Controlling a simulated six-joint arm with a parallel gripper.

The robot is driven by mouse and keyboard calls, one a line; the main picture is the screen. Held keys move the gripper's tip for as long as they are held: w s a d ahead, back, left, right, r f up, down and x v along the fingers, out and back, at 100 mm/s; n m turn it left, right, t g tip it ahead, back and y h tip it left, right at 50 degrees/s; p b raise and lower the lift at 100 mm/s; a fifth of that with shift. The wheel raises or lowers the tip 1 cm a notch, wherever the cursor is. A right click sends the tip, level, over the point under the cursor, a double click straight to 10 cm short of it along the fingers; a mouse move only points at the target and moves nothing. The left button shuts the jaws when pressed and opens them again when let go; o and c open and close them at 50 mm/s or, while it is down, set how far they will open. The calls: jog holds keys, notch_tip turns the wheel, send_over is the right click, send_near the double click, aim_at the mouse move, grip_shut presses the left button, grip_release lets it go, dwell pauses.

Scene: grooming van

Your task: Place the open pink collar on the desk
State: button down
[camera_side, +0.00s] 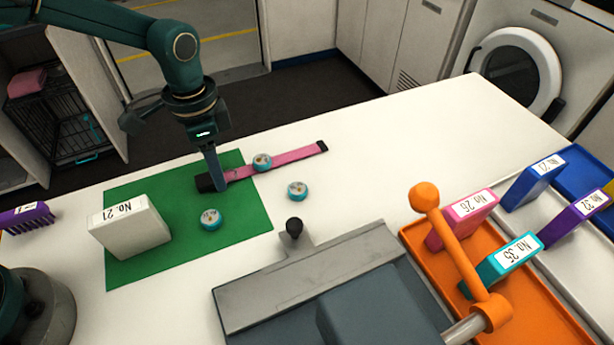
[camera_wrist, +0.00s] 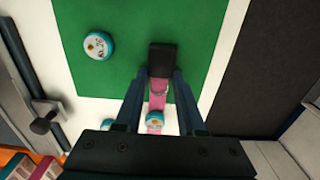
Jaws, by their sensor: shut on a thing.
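The open pink collar (camera_side: 290,157) is a flat pink strap with black ends, stretched out straight. It runs from the green mat (camera_side: 150,265) over the white desk (camera_side: 390,120). My gripper (camera_side: 219,185) points down over the mat and is shut on the collar near its black end. In the wrist view the collar (camera_wrist: 157,101) passes between the fingers (camera_wrist: 161,78), with the black end just beyond the tips. Whether the strap touches the surface beneath is unclear. A teal-rimmed round tin (camera_side: 262,161) overlaps the strap in both views.
Two more tins (camera_side: 211,219) (camera_side: 297,190) are near the collar. A grey press with an orange lever (camera_side: 440,230) and trays of numbered blocks fill the right. The desk's back is clear.

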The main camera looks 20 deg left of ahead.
jog(key=shift+f, duration=0.15)
jog(key=c, duration=0.5)
grip_release()
notch_tip(320, 180, up, 12)
jog(key=s+a+r+n+t, duration=0.3)
jog(key=s+a+r+n, duration=0.15)
jog(key=s+r, duration=0.2)
jog(key=s+a+f+n+t, duration=0.2)
jog(key=s+a+f+n, duration=0.1)
jog(key=s, duration=0.6)
jog(key=shift+s+a+n+t, duration=0.3)
jog(key=shift+s+a+n, duration=0.05)
jog(key=shift+n, duration=0.4)
